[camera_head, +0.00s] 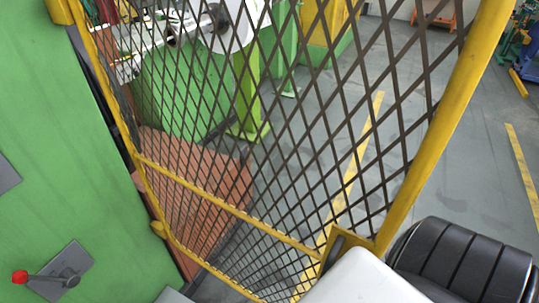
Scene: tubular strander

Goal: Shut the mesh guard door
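The mesh guard door (436,128) has a yellow tube frame and dark diamond mesh, and it fills most of the head view. Its left edge runs along a green housing (75,140), and its right edge stands out over the floor, away from the housing. A small dark and yellow bracket (338,246) sits at its lower right, by the bottom rail. A white, rounded part and a black ribbed part, apparently of my arm, show at the lower right close to this corner. No gripper fingers show, and contact with the door cannot be told.
Through the mesh I see green and white machinery (185,95) and a reddish-brown plate (190,190) on the floor. A lever with a red knob (20,277) is on the green housing. Grey floor with yellow lines (522,165) lies open to the right.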

